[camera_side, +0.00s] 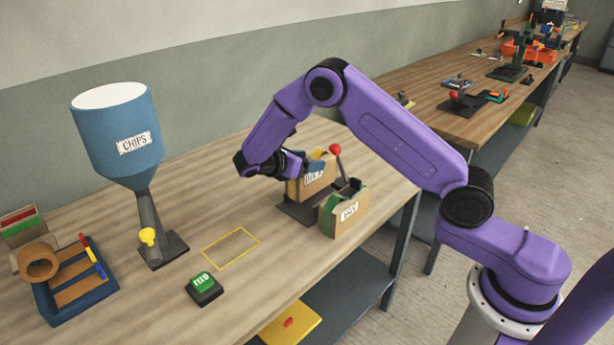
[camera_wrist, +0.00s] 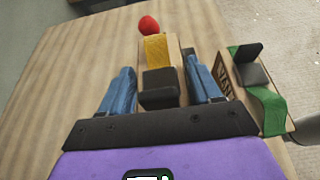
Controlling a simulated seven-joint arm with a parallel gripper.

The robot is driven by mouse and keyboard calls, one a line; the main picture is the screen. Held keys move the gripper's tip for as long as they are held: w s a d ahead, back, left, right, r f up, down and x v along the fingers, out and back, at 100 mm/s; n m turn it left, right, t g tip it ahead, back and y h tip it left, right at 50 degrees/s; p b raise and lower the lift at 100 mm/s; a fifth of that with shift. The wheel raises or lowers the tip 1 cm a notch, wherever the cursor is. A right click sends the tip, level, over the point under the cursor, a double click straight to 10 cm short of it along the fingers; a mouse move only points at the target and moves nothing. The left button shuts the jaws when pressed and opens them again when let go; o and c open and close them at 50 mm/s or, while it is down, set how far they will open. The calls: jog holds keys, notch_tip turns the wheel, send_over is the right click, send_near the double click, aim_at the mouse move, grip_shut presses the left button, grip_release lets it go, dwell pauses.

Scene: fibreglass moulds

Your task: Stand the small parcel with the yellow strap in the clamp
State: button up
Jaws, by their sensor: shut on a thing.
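The small parcel with the yellow strap (camera_side: 313,182) is a brown box standing about upright over the clamp's dark base (camera_side: 294,210) in the side view. In the wrist view its yellow strap (camera_wrist: 156,47) and a black block on its top show between my two blue fingers. My gripper (camera_side: 311,165) is shut on this parcel, with one finger on each side. The clamp's lever ends in a red knob (camera_side: 335,149), which also shows in the wrist view (camera_wrist: 148,25). The parcel hides most of the clamp, so I cannot tell whether it rests on the base.
A parcel with a green strap (camera_side: 348,212) stands close to the clamp, near the table's right edge. A blue chips hopper (camera_side: 117,130), a green button (camera_side: 203,284) and a blue tray (camera_side: 75,293) are at left. The yellow outlined area (camera_side: 231,248) is empty.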

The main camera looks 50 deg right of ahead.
jog(key=shift+f, duration=2)
jog(key=o, duration=1.6)
jog(key=v, duration=1.1)
jog(key=s+a+r+m+y, duration=0.1)
jog(key=s+a+r+y, duration=0.25)
jog(key=s, duration=0.25)
jog(key=s+d+r+m+y, duration=0.2)
jog(key=s+y, duration=0.3)
jog(key=s, duration=1)
jog(key=s+d+r+m+y, duration=0.2)
jog(key=s+y, duration=0.3)
jog(key=s, duration=1.1)
jog(key=shift+s+d, duration=0.25)
jog(key=shift+d, duration=0.15)
